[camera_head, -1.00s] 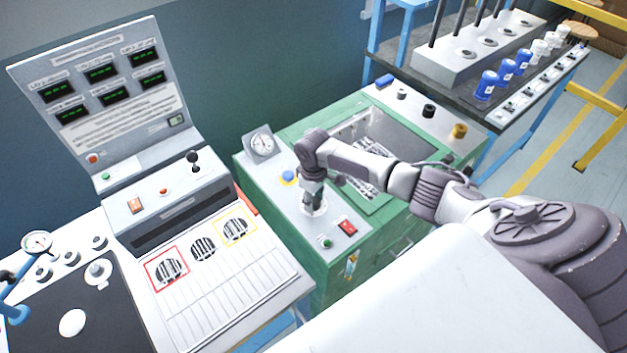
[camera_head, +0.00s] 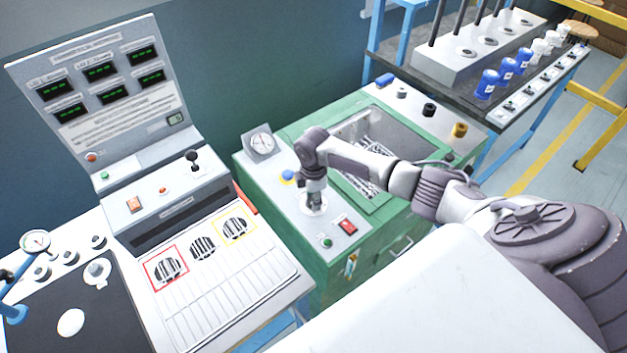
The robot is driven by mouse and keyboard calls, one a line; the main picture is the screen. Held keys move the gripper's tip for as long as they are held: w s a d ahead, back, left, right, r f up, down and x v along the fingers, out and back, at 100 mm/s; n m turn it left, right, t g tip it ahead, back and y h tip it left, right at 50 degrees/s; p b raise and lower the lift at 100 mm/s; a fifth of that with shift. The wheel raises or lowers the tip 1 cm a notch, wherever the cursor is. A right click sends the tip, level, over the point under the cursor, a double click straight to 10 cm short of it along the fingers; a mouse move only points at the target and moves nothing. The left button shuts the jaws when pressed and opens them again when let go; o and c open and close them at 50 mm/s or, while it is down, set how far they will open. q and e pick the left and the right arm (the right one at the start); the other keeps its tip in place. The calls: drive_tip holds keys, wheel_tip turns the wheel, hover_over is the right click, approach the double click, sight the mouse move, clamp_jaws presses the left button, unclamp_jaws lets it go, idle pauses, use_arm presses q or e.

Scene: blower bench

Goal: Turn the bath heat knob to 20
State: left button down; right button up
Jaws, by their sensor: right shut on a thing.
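The green bath cabinet (camera_head: 318,262) stands in the middle, with a light panel along its left side. My right gripper (camera_head: 314,205) points down onto this panel and is shut on the bath heat knob. The gripper covers the knob, so its pointer cannot be read. A pale round dial plate (camera_head: 324,211) shows around the fingertips. A gauge (camera_head: 261,142) stands at the back of the panel; its reading is too small to tell. My left gripper is not in view.
Near my right gripper are a blue button (camera_head: 287,176), a red switch (camera_head: 347,226) and a green button (camera_head: 326,241). The open bath basin (camera_head: 385,130) lies under my right forearm. A console (camera_head: 175,205) stands to the left, and a rack bench (camera_head: 470,85) at the back right.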

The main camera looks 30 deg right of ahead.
drive_tip(key=shift+w+r+n+b, duration=0.1)
drive_tip(key=shift+n+b, duration=0.2)
drive_tip(key=shift+n, duration=1.6)
drive_tip(key=o, duration=1.1)
drive_tip(key=shift+o, duration=0.2)
wheel_tip(320, 180, up, 12)
drive_tip(key=shift+a, duration=0.1)
